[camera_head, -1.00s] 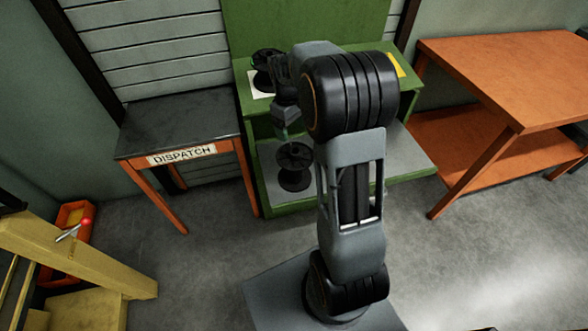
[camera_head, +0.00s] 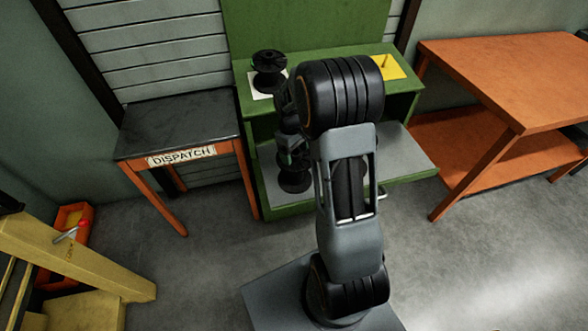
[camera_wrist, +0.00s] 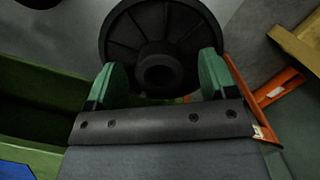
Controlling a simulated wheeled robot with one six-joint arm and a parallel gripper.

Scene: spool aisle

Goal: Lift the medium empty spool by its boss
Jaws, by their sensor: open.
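A black spool (camera_head: 294,183) stands on the lower grey shelf of the green rack, partly hidden under my wrist in the head view. In the wrist view the same dark spool (camera_wrist: 125,38) shows its ribbed flange, with a round hollow boss (camera_wrist: 158,70) at its middle. My gripper (camera_wrist: 162,72) has its two green fingers spread, one on each side of the boss in the picture, with gaps on both sides. In the head view my gripper (camera_head: 290,160) is just at the top of this spool. Another black spool (camera_head: 268,62) stands on a white card on the upper shelf.
The green rack (camera_head: 236,68) has a back panel and a shelf above the lower spool. A yellow card (camera_head: 394,70) lies at the upper shelf's right. A dark dispatch table (camera_head: 180,120) stands left, an orange bench (camera_head: 510,75) right. Grey floor is open in front.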

